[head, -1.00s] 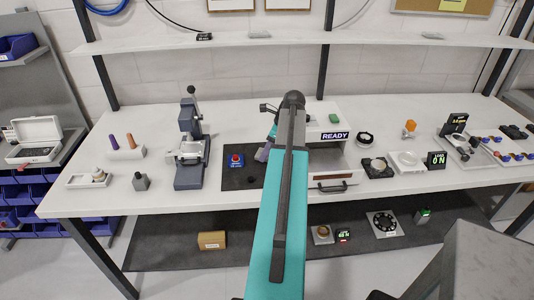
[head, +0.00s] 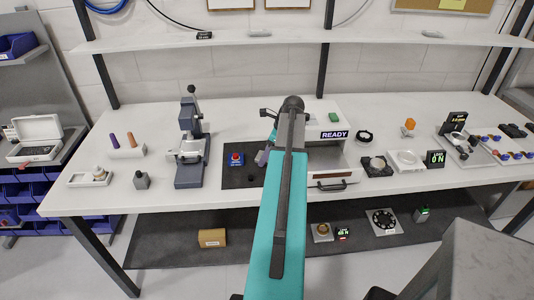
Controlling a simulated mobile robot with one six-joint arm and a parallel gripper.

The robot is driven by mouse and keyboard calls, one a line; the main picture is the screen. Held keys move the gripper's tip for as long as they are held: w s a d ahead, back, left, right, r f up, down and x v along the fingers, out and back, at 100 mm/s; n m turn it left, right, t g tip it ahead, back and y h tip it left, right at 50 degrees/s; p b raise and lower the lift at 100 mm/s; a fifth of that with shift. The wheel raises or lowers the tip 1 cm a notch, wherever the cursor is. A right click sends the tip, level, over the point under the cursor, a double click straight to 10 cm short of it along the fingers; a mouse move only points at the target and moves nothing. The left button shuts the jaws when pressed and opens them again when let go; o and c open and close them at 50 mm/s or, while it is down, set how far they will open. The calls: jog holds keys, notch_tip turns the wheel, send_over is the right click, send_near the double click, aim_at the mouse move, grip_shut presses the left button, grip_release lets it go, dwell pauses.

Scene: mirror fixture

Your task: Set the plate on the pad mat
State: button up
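A dark rectangular mat (head: 235,181), likely the pad mat, lies on the white bench left of my arm. A blue block with a red button (head: 235,159) and a small black knob (head: 251,178) are on it. My gripper (head: 263,157) is near the mat's right edge, mostly hidden behind my teal arm. Its fingers and anything between them cannot be made out. I cannot surely pick out the plate. A white square piece with a round disc (head: 406,160) lies on the bench at right.
A grey lever press (head: 190,150) stands left of the mat. A machine with a READY display (head: 335,134) and an open-fronted drawer stands just right of my arm. A black-based round fixture (head: 376,166) is farther right. A shelf (head: 250,40) spans above the bench.

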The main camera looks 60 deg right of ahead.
jog(key=shift+r, duration=0.25)
jog(key=b+v, duration=0.2)
jog(key=v, duration=0.9)
jog(key=shift+s+r+b, duration=0.3)
jog(key=shift+r, duration=0.05)
jog(key=shift+d, duration=0.1)
dwell(0.4)
